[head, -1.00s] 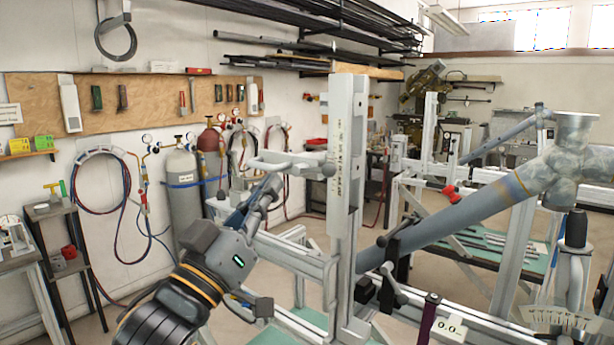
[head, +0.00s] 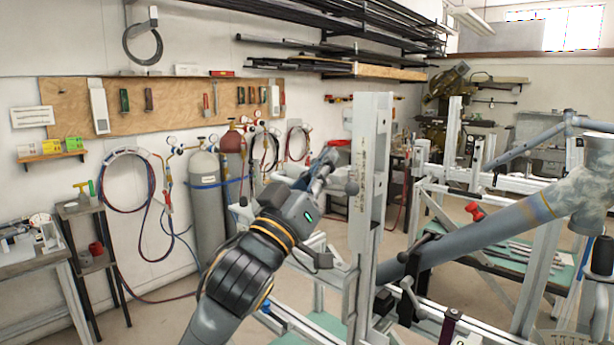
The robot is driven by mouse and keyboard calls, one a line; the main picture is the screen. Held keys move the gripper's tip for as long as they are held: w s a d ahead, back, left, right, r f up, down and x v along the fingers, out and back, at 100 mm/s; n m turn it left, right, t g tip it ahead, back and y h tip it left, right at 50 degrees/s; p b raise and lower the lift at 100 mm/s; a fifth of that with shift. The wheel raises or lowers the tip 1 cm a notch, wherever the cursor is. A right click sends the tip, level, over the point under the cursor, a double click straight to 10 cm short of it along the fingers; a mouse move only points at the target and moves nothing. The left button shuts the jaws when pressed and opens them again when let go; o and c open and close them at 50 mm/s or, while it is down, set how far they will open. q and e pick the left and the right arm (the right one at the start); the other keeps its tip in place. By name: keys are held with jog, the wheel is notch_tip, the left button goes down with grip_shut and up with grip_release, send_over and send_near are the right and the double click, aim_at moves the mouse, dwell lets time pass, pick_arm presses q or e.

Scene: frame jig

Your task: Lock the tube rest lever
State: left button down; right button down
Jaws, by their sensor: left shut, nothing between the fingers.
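My left gripper (head: 328,162) is shut and empty, reaching up from the bottom middle. The gripper hides most of the pale bar at this knob. A black clamp (head: 424,250) sits around the grey diagonal tube (head: 480,230). I cannot tell which lever is the tube rest lever. My right gripper is not in view.
The jig's rails and posts fill the middle and right. Gas cylinders (head: 207,200) and coiled hoses stand by the back wall. A small shelf stand (head: 85,210) is at the left. The floor between it and my left arm is clear.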

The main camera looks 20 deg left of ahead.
aim_at(331, 188)
pick_arm(q)
jog(key=shift+w+d+f, duration=0.1)
jog(key=shift+d+f, duration=0.15)
jog(key=shift+f, duration=0.75)
jog(key=shift+w+d+f, duration=0.1)
jog(key=shift+d+f, duration=0.15)
jog(key=shift+f, duration=0.75)
